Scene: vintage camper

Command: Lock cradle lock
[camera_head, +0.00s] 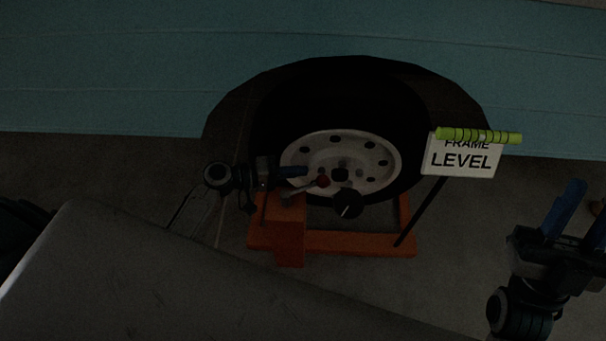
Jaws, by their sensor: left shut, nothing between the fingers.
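The orange cradle (360,243) stands on the floor around the foot of the wheel (303,148). A black round knob (348,204) with a pale mark shows just right of the lever. My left gripper (301,171) is shut and empty. My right gripper (580,215) is open and empty at the far right, away from the cradle.
A white sign (463,160) reading "FRAME LEVEL" with a green level (479,136) stands on a dark post right of the wheel. The teal camper side (120,70) spans the back. A grey surface (180,270) fills the lower left.

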